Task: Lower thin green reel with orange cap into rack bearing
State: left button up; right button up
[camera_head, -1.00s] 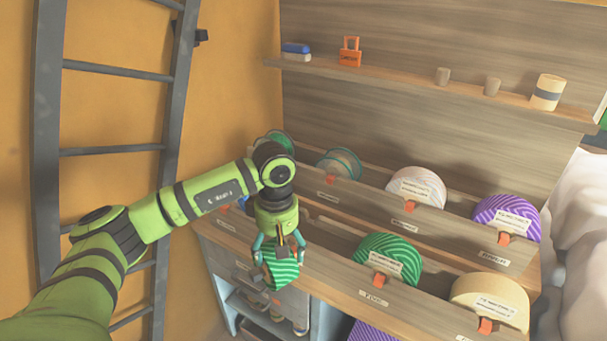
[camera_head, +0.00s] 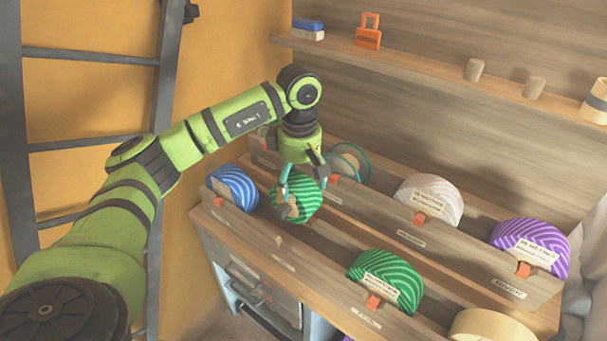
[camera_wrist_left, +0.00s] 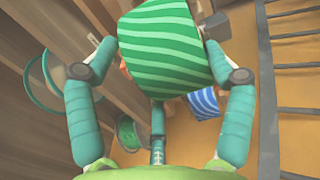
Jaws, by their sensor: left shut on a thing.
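My left gripper (camera_head: 300,188) is shut on the green striped reel (camera_head: 297,203), one finger on each side. In the left wrist view, the gripper (camera_wrist_left: 160,65) holds the same reel (camera_wrist_left: 165,45) between its teal fingers. The reel is over the front row of the wooden rack (camera_head: 345,285), just right of a blue striped reel. I cannot tell whether it touches the rack. A speck of orange shows at its edge in the wrist view; the cap is otherwise hidden. The bearing beneath the reel is hidden. My right gripper is not in view.
The blue striped reel (camera_head: 234,187) is close on the left. A thicker green reel (camera_head: 385,280) sits to the right in the front row. An open wire-like reel (camera_head: 348,162), a white reel (camera_head: 430,198) and a purple reel (camera_head: 532,245) sit behind. A gap separates the held and thicker reels.

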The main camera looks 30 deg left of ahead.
pick_arm(q)
jog(key=shift+f+b, duration=0.45)
jog(key=shift+f, duration=0.4)
notch_tip(320, 180, down, 4)
jog(key=shift+w+r+b, duration=0.15)
jog(key=shift+r+b, duration=0.1)
jog(key=shift+b, duration=0.85)
jog(key=shift+f+b, duration=0.5)
jog(key=shift+f, duration=0.25)
notch_tip(320, 180, down, 2)
jog(key=shift+f+b, duration=0.25)
jog(key=shift+b, duration=0.55)
jog(key=shift+f+b, duration=0.55)
jog(key=shift+f, duration=0.25)
notch_tip(320, 180, down, 2)
jog(key=shift+b, duration=0.75)
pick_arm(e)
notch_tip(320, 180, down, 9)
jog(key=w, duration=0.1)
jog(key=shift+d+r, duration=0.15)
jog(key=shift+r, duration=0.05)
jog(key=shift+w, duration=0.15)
